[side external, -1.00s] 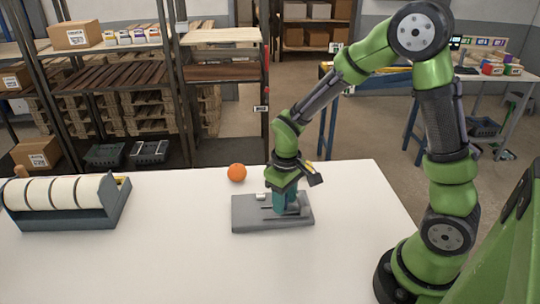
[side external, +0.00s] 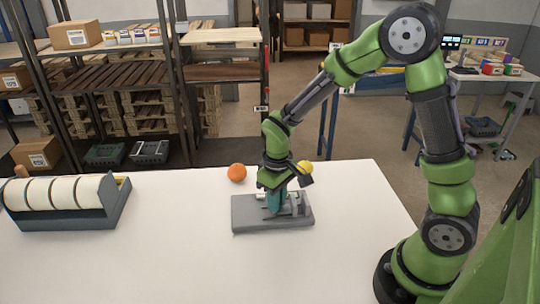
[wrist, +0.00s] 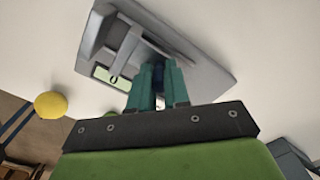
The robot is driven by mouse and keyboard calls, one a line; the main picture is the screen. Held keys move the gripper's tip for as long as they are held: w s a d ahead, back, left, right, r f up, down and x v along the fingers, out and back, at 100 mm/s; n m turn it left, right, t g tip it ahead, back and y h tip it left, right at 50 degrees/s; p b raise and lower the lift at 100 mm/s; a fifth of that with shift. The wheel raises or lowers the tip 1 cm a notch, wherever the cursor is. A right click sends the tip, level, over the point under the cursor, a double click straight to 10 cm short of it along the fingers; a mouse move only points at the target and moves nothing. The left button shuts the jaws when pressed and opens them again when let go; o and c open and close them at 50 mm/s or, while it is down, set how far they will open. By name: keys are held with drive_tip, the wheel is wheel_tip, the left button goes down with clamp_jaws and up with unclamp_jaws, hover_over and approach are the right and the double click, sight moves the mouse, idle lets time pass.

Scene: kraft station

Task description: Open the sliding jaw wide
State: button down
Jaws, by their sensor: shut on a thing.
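A grey plate fixture (side external: 245,215) lies flat on the white table, with raised rails and blocks on top; it fills the upper part of the wrist view (wrist: 200,65). My gripper (side external: 274,206) points down onto the fixture, its teal fingers (wrist: 158,90) close together around a dark blue piece (wrist: 159,76). This piece seems to be the sliding jaw's grip, but the fingers hide most of it. A grey bar (wrist: 127,55) and a pale green marked strip (wrist: 114,78) lie beside the fingers. The jaw's exact gap cannot be told.
An orange (side external: 237,172) sits behind the fixture. A yellow fruit (side external: 305,167) sits behind my gripper, also in the wrist view (wrist: 50,105). A blue-grey rack of white rolls (side external: 70,205) stands at the left. The table front is clear.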

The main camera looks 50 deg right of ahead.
sight(247, 215)
drive_tip(key=w+a, duration=0.5)
drive_tip(key=shift+w+a, duration=0.2)
drive_tip(key=shift+a, duration=0.1)
drive_tip(key=c, duration=1.1)
unclamp_jaws()
drive_tip(key=shift+c, duration=0.2)
drive_tip(key=shift+o, duration=0.2)
drive_tip(key=shift+s+r, duration=0.1)
wheel_tip(247, 215, up, 17)
drive_tip(key=s+d+r+m+t+y, duration=0.1)
drive_tip(key=s+d+m+t, duration=0.1)
drive_tip(key=s, duration=0.6)
drive_tip(key=s+d+r+m+t+y, duration=0.1)
drive_tip(key=s+d+r+m+t, duration=0.1)
drive_tip(key=s+t, duration=0.3)
drive_tip(key=s, duration=0.4)
